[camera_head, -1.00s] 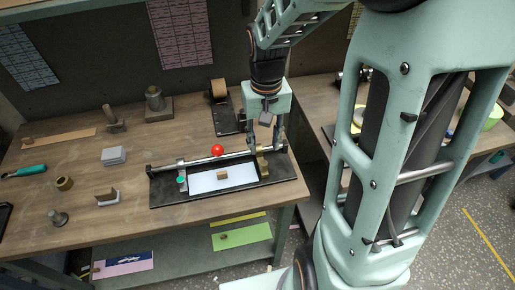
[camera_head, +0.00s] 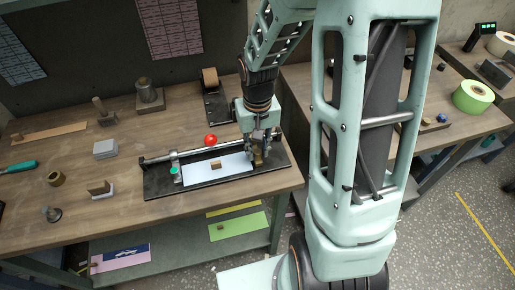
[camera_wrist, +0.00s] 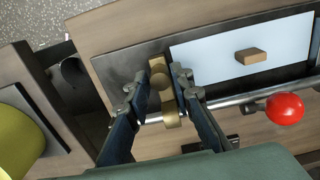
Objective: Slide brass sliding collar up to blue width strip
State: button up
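The brass sliding collar (camera_wrist: 159,76) is an upright brass block at the right end of the fixture's steel rod, also visible in the head view (camera_head: 258,158). My gripper (camera_wrist: 160,74) has come down around it, with one dark finger close against each side; it also shows in the head view (camera_head: 256,156). The fingers look closed on the collar, though the contact is partly hidden. The pale blue width strip (camera_wrist: 210,60) lies flat on the dark base plate, beside the collar, and shows in the head view (camera_head: 232,166). A small wooden block (camera_wrist: 251,56) rests on it.
A red ball knob (camera_head: 211,140) stands by the rod (camera_head: 180,155). A grey block (camera_head: 105,149) and other small parts lie to the left on the bench. A tape roll stand (camera_head: 213,95) is behind.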

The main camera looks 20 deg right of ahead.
grip_shut()
jog(key=shift+a, duration=0.1)
jog(key=shift+a, duration=0.3)
jog(key=shift+o, duration=2.4)
grip_release()
notch_tip(320, 180, up, 12)
